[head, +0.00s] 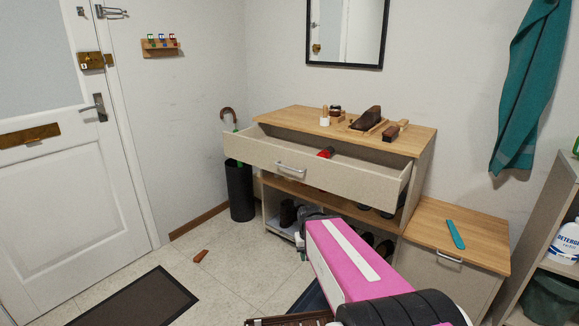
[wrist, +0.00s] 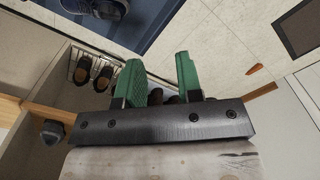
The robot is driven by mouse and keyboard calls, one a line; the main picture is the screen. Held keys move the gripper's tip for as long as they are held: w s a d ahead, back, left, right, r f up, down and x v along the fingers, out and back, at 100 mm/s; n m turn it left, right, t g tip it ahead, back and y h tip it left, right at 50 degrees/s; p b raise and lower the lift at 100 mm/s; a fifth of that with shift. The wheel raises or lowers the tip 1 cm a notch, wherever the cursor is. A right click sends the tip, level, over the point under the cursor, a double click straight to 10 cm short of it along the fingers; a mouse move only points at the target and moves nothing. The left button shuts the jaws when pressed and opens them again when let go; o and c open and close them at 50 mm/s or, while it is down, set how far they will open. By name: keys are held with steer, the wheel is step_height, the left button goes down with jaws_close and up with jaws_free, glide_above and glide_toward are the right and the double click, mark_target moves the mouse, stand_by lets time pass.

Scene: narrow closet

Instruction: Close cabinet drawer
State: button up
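The cabinet drawer (head: 330,187) stands pulled out of the wooden-topped cabinet (head: 285,117) in the head view. Its pale front carries a metal handle (head: 290,168), and a red item (head: 326,152) lies inside. My pink arm reaches up from the bottom of the head view and ends low in front of the cabinet, below the drawer. The fingers are not clearly visible there. In the wrist view, my gripper (wrist: 160,80) has two green fingers spread apart with nothing held between them. It points down toward the floor and shoes. I cannot make out the drawer front in the wrist view.
Shoes (wrist: 92,72) sit on a rack under the cabinet. A low cabinet (head: 450,265) stands to the right and a dark umbrella stand (head: 240,190) to the left. A doormat (head: 135,300) lies by the door. The floor between has a small brown item (head: 200,256).

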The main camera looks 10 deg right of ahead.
steer(key=shift+w+a+f+n, duration=0.15)
steer(key=shift+w+n, duration=0.25)
steer(key=shift+w, duration=0.25)
jaws_close()
steer(key=n+t+h, duration=1.3)
steer(key=n, duration=1.3)
glide_toward(264, 156)
steer(key=x, duration=0.7)
steer(key=shift+w, duration=0.2)
